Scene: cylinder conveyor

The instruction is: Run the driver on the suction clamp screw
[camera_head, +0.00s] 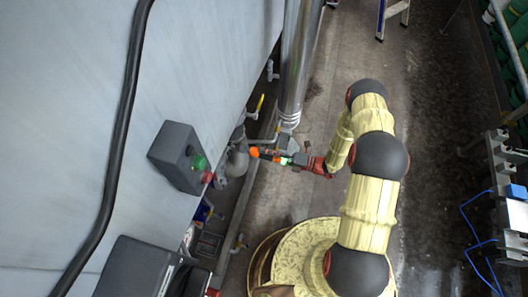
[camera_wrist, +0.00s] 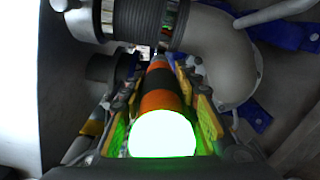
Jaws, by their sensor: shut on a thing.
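The driver is an orange and black tool with a glowing green-white end. It shows in the wrist view (camera_wrist: 158,100) and in the head view (camera_head: 268,154). My gripper (camera_head: 287,160) is shut on it, with fingers on both sides of its body in the wrist view (camera_wrist: 160,80). The driver points away from the wrist, toward a grey pipe elbow (camera_wrist: 228,55) and a ribbed dark hose (camera_wrist: 148,22). A bright metal band (camera_wrist: 108,18) sits beside the hose. The clamp screw is too small or hidden to make out, and I cannot tell whether the driver tip touches it.
A large grey machine panel (camera_head: 215,60) with a black cable (camera_head: 118,140) fills the left. A dark box (camera_head: 177,155) with a green button stands near the driver. A shiny vertical pipe (camera_head: 298,60) rises behind. Floor (camera_head: 435,130) is open to the right.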

